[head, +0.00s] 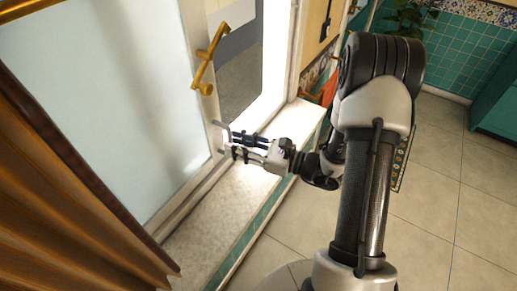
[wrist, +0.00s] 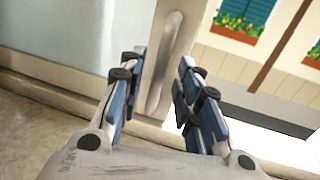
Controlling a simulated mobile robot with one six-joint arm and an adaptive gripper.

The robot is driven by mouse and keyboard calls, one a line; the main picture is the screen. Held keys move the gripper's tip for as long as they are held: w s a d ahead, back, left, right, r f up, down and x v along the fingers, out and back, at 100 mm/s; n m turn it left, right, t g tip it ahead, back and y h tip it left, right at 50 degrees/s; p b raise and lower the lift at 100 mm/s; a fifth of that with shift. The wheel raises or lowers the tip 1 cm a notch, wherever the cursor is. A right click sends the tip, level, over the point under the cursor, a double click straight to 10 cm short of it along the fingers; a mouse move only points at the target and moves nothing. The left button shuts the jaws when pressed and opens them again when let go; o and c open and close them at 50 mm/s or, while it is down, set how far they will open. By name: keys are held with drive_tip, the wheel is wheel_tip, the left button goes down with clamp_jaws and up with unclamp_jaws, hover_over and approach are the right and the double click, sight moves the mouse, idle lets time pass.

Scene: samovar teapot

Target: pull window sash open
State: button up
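The window sash (head: 130,95) has frosted glass in a pale frame and stands at the left in the head view. Its right edge stile carries a pale, upright bar handle, seen in the wrist view (wrist: 164,65). My gripper (head: 233,142) is at that edge, low above the sill. In the wrist view, my gripper's two blue-padded fingers (wrist: 163,70) are apart, one on each side of the handle. Gaps show beside the handle, so I see no firm grip. Contact with the handle cannot be told for certain.
A brass latch (head: 207,62) sits higher on the sash edge. Right of the sash is a bright opening onto a building with shutters (wrist: 248,12). The stone sill (head: 215,200) runs below, and a brown curtain (head: 60,200) hangs left. The tiled floor (head: 440,185) is clear at right.

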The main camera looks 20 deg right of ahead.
drive_tip(key=v, duration=0.9)
drive_tip(key=shift+s+d, duration=0.2)
drive_tip(key=s+a+r+n+g+h, duration=0.1)
drive_tip(key=s+a+r+n+g, duration=0.2)
drive_tip(key=s+a+n+g, duration=0.35)
drive_tip(key=s+a+r+n+g+h, duration=0.1)
drive_tip(key=s+a+r+n+g, duration=0.2)
drive_tip(key=s+a+n+g, duration=0.35)
drive_tip(key=s+d+r+n+t+h, duration=0.5)
drive_tip(key=d+n+h, duration=0.1)
drive_tip(key=n+h, duration=0.5)
drive_tip(key=n, duration=0.2)
drive_tip(key=shift+r+n+t+b, duration=0.3)
drive_tip(key=shift+r+b, duration=0.05)
drive_tip(key=shift+r, duration=0.05)
